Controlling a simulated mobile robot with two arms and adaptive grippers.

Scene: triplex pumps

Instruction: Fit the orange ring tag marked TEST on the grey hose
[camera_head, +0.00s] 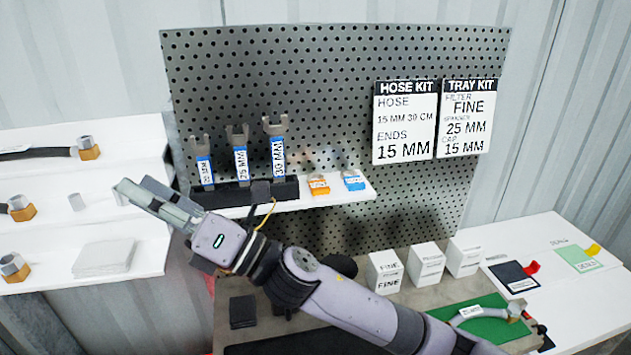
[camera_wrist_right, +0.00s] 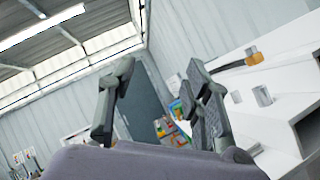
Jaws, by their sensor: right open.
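The orange ring tag (camera_head: 319,187) stands on the small white shelf in front of the pegboard; its print is too small to read. A blue tag (camera_head: 353,183) stands beside it, to the right. A grey hose (camera_head: 478,312) with a white label and a metal end fitting lies on the green mat (camera_head: 494,331) at lower right. My right gripper (camera_head: 158,207) is left of the small shelf, away from the orange tag and the hose. In the wrist view my right gripper (camera_wrist_right: 160,92) has its fingers spread with nothing between them. My left gripper is not in view.
Three blue-labelled wrenches (camera_head: 240,160) stand in a black rack on the shelf. White boxes (camera_head: 385,272) line the bench behind the green mat. A white rack (camera_head: 90,258) with hoses and fittings stands at left. Black (camera_head: 514,278) and green cards lie at right.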

